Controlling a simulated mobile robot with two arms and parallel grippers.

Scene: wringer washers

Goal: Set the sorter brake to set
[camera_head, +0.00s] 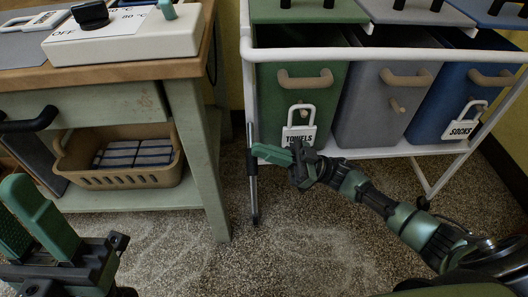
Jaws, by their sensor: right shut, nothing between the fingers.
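The laundry sorter has a white tube frame (400,56) holding a green bin, a grey bin and a blue bin. At its front left leg, a thin grey rod (254,195) with a black sleeve (251,163) reaches down to the floor; this may be the brake, but no set marking is readable. My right gripper (262,152) is shut and empty, with its green fingertips at the black sleeve; I cannot tell whether they touch. My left gripper (32,212) is at the lower left, open and empty, away from the sorter.
A wooden-topped table (120,75) stands left of the sorter, with a white control box (125,38) on top and a tan basket (120,180) on its shelf. Tags (299,137) and wooden handles (305,80) stick out from the bins. The speckled floor in front is clear.

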